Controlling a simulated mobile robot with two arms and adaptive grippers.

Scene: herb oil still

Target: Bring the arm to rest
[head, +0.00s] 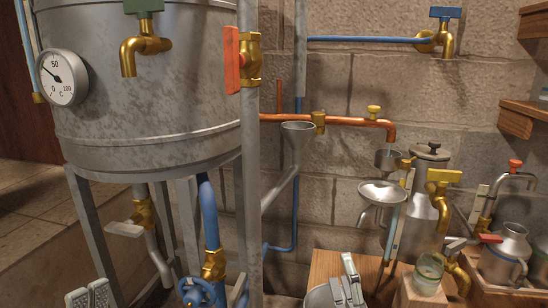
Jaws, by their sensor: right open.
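My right gripper (349,280) shows at the bottom edge, right of centre. Its grey fingers point up and are open, with nothing seen between them. My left gripper (88,295) shows only as grey ribbed fingertips at the bottom left, below the big tank. The rest of it is cut off, and I cannot tell whether it is open or shut. Most of both arms is out of view.
A large steel tank (150,105) on legs fills the left, with a dial gauge (62,78). A copper pipe (345,121) runs right toward a steel funnel (382,192) and milk can (426,205). A glass jar (429,270) stands on a wooden block (420,294) near my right gripper.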

